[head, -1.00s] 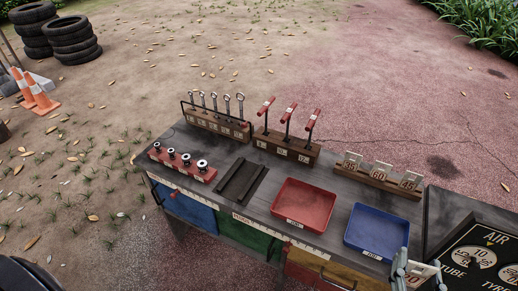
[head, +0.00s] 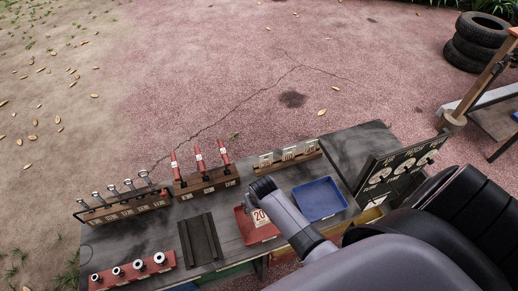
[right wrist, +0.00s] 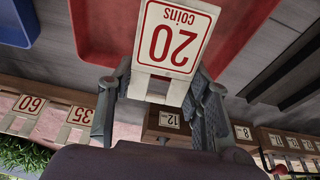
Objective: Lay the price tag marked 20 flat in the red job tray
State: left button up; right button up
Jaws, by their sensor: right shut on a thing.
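The price tag marked 20 (head: 260,216) is a white card with red print. My right gripper (head: 262,187) is shut on it, and it shows large and upside down in the right wrist view (right wrist: 177,40), between the fingers (right wrist: 157,100). In the head view the tag overlaps the red job tray (head: 241,226), which my gripper and arm partly hide. In the right wrist view the red tray (right wrist: 92,30) lies behind the tag. I cannot tell how high the tag is above the tray floor. My left gripper is not in view.
A blue tray (head: 320,199) stands right of the red one. A wooden rack (head: 288,163) with other tags stands behind. A rack with red-handled tools (head: 206,184), a dark slotted block (head: 200,240) and a red socket strip (head: 133,272) lie to the left.

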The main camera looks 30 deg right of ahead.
jog(key=r+p, duration=0.1)
jog(key=g+p, duration=0.1)
jog(key=r+g, duration=0.1)
jog(key=shift+s+d+r+m+p, duration=0.3)
jog(key=shift+s+d+p, duration=0.05)
jog(key=shift+d+p, duration=0.05)
jog(key=shift+s+r+g+p, duration=0.15)
jog(key=shift+r+g+p, duration=0.1)
jog(key=shift+g+p, duration=0.15)
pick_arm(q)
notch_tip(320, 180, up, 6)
pick_arm(e)
jog(key=shift+s+y, duration=0.1)
jog(key=shift+y, duration=0.2)
jog(key=shift+s+a, duration=0.1)
jog(key=shift+f+b, duration=0.45)
jog(key=shift+b, duration=0.05)
notch_tip(320, 180, down, 4)
jog(key=b, duration=0.4)
jog(key=shift+r, duration=0.25)
notch_tip(320, 180, down, 2)
jog(key=b, duration=0.2)
jog(key=shift+f+b, duration=0.1)
jog(key=shift+b, duration=0.2)
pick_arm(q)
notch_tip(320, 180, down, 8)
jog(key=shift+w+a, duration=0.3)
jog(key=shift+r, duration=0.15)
